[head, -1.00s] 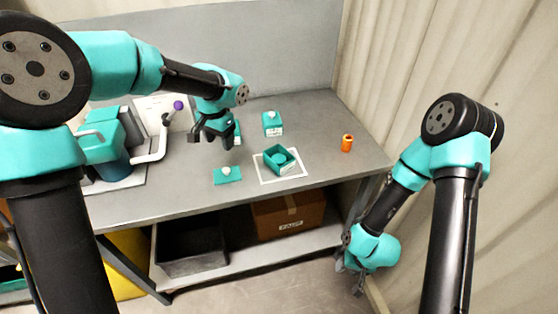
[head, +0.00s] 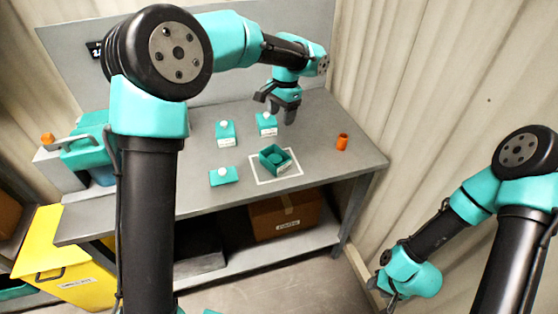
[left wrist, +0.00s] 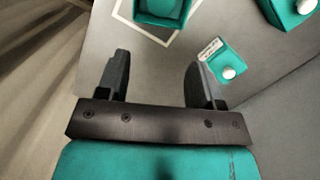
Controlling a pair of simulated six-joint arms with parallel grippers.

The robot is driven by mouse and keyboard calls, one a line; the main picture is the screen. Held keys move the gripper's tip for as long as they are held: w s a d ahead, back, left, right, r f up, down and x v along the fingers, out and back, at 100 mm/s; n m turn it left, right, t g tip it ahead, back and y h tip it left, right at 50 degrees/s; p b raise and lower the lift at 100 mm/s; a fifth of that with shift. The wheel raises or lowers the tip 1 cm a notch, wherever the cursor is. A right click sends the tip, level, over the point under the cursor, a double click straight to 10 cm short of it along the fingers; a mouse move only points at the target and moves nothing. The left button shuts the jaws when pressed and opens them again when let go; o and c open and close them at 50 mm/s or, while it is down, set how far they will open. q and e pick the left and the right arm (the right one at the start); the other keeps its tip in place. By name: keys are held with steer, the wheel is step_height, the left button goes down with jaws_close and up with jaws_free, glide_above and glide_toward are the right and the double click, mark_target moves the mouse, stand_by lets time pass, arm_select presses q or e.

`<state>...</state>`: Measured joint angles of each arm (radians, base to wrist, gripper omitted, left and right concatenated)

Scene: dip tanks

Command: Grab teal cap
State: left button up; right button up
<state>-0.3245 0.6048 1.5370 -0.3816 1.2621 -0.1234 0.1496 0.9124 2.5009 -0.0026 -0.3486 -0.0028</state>
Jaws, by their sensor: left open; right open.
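The teal cap (head: 223,176), a flat teal plate with a white knob, lies on the bench at the front left of the teal tanks. An open teal tank (head: 275,160) stands inside a white square outline; it also shows at the top of the left wrist view (left wrist: 163,8). My right gripper (head: 384,292) is open, low beside the bench.
A yellow bin (head: 65,262) and a cardboard box (head: 285,215) are below. The bench front right is clear.

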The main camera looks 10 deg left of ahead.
arm_select(q)
glide_above(275, 158)
steer(key=f, duration=1.2)
steer(key=shift+w+d, duration=0.3)
steer(key=shift+d, duration=0.1)
steer(key=shift+f, duration=0.1)
steer(key=shift+s+a+f, duration=0.15)
steer(key=shift+a+f, duration=0.05)
steer(key=shift+f, duration=1.1)
steer(key=shift+s+a+f, duration=0.15)
steer(key=shift+f, duration=1.1)
steer(key=c, duration=0.6)
steer(key=shift+o, duration=0.2)
steer(key=shift+r, duration=0.15)
step_height(275, 158, up, 10)
